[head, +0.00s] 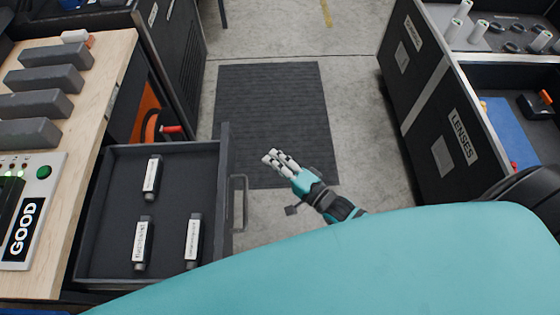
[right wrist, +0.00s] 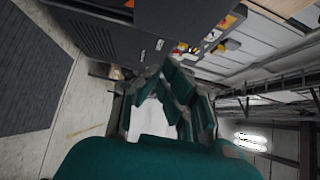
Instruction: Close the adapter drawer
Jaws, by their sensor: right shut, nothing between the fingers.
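The adapter drawer (head: 104,170) stands pulled out from the wooden-topped bench at the left of the head view. It is a dark open tray with three small labelled adapters (head: 152,178) lying in it. Its bar handle (head: 240,203) is on the right-hand front panel (head: 226,170). My right gripper (head: 273,160) is to the right of the handle, apart from it, over the floor. Its fingers are shut and empty, pointing up-left in the picture. The fingers also show in the right wrist view (right wrist: 168,92). My left gripper is not in view.
The bench top (head: 105,70) carries grey blocks and a panel marked GOOD (head: 25,222). A black case labelled LENSES (head: 440,130) stands at the right. A dark mat (head: 268,100) lies on the floor between. The floor right of the drawer front is clear.

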